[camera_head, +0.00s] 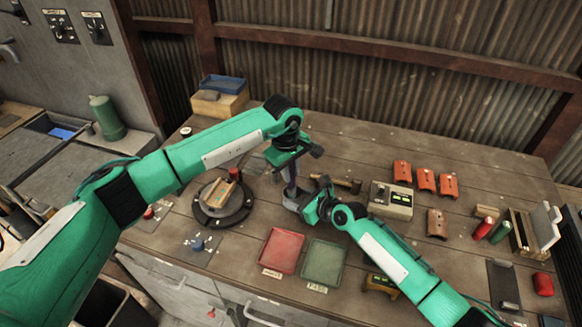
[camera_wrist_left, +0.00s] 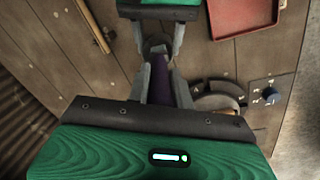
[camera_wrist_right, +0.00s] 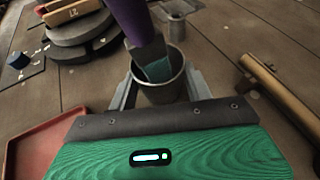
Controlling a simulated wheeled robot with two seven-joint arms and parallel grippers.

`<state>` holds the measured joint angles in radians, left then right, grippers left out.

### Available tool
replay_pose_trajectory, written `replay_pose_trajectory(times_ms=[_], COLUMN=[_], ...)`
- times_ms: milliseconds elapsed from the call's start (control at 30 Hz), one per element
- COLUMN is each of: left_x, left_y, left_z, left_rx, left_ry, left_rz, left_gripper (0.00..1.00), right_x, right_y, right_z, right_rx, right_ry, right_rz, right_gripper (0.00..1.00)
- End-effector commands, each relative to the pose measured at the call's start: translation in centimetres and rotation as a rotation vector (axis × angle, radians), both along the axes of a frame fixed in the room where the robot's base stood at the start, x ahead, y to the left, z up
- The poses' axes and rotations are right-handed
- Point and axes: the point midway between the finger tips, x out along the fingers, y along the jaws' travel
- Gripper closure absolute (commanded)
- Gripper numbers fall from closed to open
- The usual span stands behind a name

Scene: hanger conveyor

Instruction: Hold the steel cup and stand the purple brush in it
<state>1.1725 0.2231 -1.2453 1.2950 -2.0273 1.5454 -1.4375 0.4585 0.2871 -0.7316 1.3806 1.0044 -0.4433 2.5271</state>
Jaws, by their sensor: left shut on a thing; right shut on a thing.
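The steel cup (camera_wrist_right: 160,88) is between the fingers of my right gripper (camera_wrist_right: 160,92), which is shut on it, low over the table. The purple brush (camera_wrist_right: 128,18) shows above the cup in the right wrist view, with its teal bristles (camera_wrist_right: 158,69) pointing down at the cup's mouth. The bristle tips appear within the rim; how deep I cannot tell. The brush leans somewhat in that view. My left gripper (camera_head: 289,163) is above the cup and shut on the brush, whose purple part shows between its fingers in the left wrist view (camera_wrist_left: 183,93).
A hammer (camera_head: 340,184) lies just right of the grippers. A grey box (camera_head: 391,200) stands farther right. A red tray (camera_head: 281,250) and a green tray (camera_head: 323,263) lie in front. A round dark turntable (camera_head: 222,213) with a wooden piece is at left.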

Motion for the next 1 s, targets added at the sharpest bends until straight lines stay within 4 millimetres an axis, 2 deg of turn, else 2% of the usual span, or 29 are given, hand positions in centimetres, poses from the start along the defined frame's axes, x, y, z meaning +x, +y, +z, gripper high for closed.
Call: replay_pose_trajectory(times_ms=[233,267,367,767,867,1000], left_x=[0.0,0.0,0.0,0.0,0.0,0.0], left_y=[0.0,0.0,0.0,0.0,-0.1,-0.1], left_z=[0.0,0.0,0.0,0.6,1.8,4.4], left_rx=[0.000,0.000,0.000,0.000,-0.003,-0.002], left_ry=[0.000,0.000,0.000,0.000,-0.001,-0.002], left_rz=[0.000,0.000,0.000,0.000,-0.001,-0.001], left_gripper=[1.00,0.72,0.53,0.53,0.53,0.53], right_x=[0.0,0.0,0.0,0.0,0.0,0.0], right_y=[0.0,0.0,0.0,0.0,0.0,0.0], right_z=[0.0,0.0,0.0,0.0,0.0,0.0], right_rx=[0.000,0.000,0.000,0.000,0.000,0.000], right_ry=[0.000,0.000,0.000,0.000,0.000,0.000], right_rz=[0.000,0.000,0.000,0.000,0.000,0.000], right_gripper=[0.74,0.74,0.74,0.74,0.74,0.74])
